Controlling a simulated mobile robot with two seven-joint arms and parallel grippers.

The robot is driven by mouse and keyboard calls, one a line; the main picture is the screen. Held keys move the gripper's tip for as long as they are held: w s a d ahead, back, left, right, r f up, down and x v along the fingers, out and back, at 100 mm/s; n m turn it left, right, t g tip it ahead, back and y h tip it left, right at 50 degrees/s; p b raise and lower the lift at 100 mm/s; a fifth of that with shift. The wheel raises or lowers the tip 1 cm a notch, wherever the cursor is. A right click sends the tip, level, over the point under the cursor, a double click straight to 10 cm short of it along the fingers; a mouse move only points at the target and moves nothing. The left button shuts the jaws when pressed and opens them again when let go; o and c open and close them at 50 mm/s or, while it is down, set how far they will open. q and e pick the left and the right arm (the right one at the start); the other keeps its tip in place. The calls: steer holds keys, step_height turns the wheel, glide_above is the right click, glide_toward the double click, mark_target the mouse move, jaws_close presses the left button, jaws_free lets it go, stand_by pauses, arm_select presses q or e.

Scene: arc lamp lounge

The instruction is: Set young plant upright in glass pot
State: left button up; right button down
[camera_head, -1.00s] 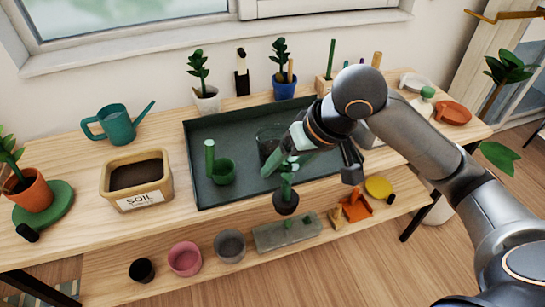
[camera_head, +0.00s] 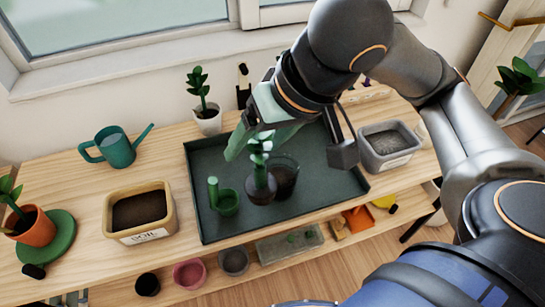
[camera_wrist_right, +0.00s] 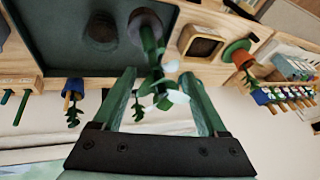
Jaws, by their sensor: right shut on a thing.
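The young plant (camera_head: 261,186), with green leaves and a dark root ball, hangs roughly upright from my right gripper (camera_head: 252,146). The right gripper's green fingers are shut on its stem. The wrist view shows the plant (camera_wrist_right: 149,36) between the fingers (camera_wrist_right: 158,76). The glass pot (camera_head: 288,178), clear with dark soil inside, stands in the tray. The root ball appears just left of the pot and overlaps its left side in the head view. Its exact height above the tray cannot be told. My left gripper is not in view.
The dark green tray (camera_head: 208,230) also holds a green scoop (camera_head: 228,204). A soil bin (camera_head: 139,212) and teal watering can (camera_head: 116,150) stand left. A grey tub (camera_head: 387,145) stands right of the tray. A potted plant (camera_head: 207,118) is behind.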

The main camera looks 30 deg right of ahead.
steer(key=shift+w+d+f+p, duration=0.25)
steer(key=shift+w+d+p, duration=0.25)
steer(key=shift+d+p, duration=0.35)
arm_select(q)
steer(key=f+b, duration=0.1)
steer(key=b, duration=0.1)
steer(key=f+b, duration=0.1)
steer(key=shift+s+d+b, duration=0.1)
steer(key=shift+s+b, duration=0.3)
arm_select(e)
steer(key=w+d+f, duration=0.8)
steer(key=f, duration=0.4)
steer(key=shift+d+f, duration=0.15)
steer(key=shift+d, duration=0.05)
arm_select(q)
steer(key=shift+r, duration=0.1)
arm_select(e)
steer(key=shift+f, duration=0.5)
jaws_free()
